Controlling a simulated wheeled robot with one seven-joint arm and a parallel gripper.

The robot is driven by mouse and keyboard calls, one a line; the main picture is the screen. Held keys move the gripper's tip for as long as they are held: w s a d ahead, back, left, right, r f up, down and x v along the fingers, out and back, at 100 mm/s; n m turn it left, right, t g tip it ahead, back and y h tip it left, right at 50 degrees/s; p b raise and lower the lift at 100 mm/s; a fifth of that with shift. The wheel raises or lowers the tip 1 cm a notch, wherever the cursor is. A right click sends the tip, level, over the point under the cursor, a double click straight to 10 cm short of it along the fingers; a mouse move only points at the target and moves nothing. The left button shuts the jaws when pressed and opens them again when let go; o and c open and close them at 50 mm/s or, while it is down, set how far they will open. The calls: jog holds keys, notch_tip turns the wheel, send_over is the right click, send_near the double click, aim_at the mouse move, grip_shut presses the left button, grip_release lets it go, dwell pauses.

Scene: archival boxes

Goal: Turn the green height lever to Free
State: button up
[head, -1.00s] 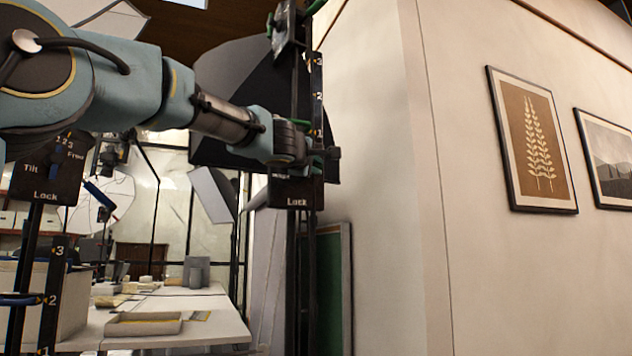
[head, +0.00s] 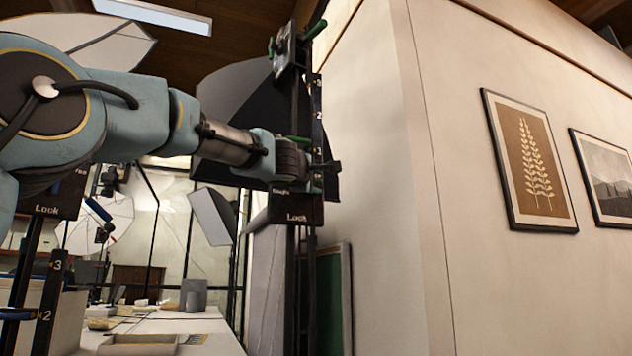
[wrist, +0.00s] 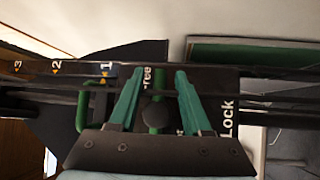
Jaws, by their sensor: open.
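The green height lever (wrist: 152,116) has a dark round knob and shows in the wrist view between the fingers of my gripper (wrist: 160,73). The fingers are teal, apart, one on each side of it; I cannot tell whether either touches it. "Free", partly covered, is printed near the lever, and "Lock" farther right on the dark lever box (wrist: 222,88). In the head view my gripper (head: 318,168) is at the top of this box (head: 296,210), and hides most of the lever. The lever's exact setting is unclear.
A second dark box marked "Lock" (head: 57,205) stands at left, partly behind my arm. A green handle (wrist: 84,108) sits beside the scale in the wrist view. The white wall (head: 375,150) is close on the right. A table (head: 190,328) stands behind.

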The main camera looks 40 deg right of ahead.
jog(key=b+v, duration=0.3)
jog(key=v, duration=0.8)
jog(key=shift+b, duration=0.35)
jog(key=shift+w, duration=0.1)
